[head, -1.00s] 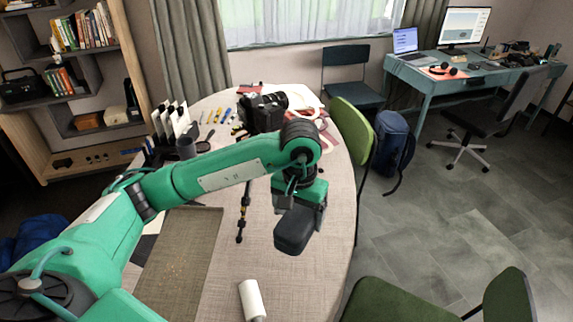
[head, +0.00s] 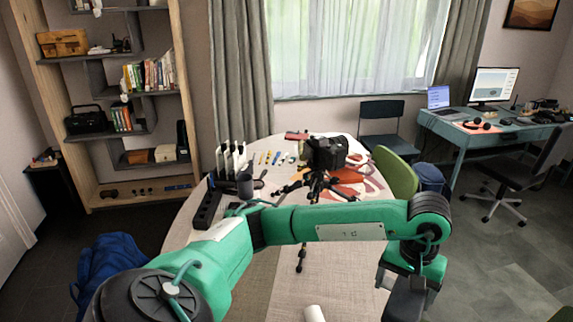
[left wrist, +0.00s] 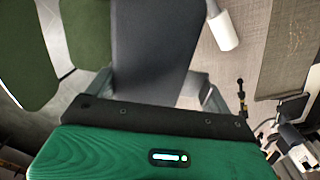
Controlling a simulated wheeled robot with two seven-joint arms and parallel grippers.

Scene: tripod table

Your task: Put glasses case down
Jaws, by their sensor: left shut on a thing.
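The glasses case (head: 405,303) is a dark grey, rounded box, cut off by the bottom edge of the head view. It also shows large in the left wrist view (left wrist: 153,45), sticking out from between my fingers. My left gripper (head: 410,282) is shut on it, at the right edge of the table (head: 343,272). In the left wrist view the gripper's (left wrist: 155,88) grey fingers flank the case. The case looks held above the table; its gap to the top cannot be told. My right gripper is not in view.
A white cylinder (head: 314,313) lies on the table left of the case. A black tripod with a camera (head: 326,152) stands farther back. A black power strip (head: 207,208) and upright white holders are at the left. Green chairs (head: 396,173) stand at the table's right side.

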